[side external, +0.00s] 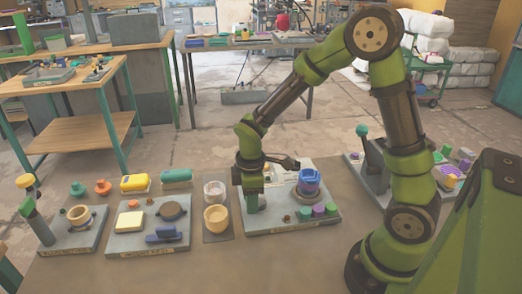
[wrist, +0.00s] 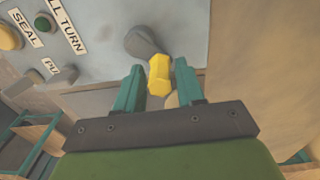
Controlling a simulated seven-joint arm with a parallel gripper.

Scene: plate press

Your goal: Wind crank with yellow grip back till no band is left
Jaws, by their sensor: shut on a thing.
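The crank's yellow grip (wrist: 159,80) sits between the two teal fingers of my gripper (wrist: 157,68) in the wrist view, and my gripper is shut on it. The dark grey crank arm (wrist: 143,42) runs from the grip up and left to the grey panel (wrist: 100,32). In the side view my gripper (side external: 253,200) points down at the left part of a grey station plate (side external: 290,226), and hides the grip and crank there. I cannot make out any band around the crank in either view.
Beside my gripper on that plate stand a blue cup (side external: 309,180) and several coloured pegs. To the left are a tan cup (side external: 216,219) and a plate with a blue handle (side external: 167,234). In the wrist view the panel carries labels and a yellow button (wrist: 9,38).

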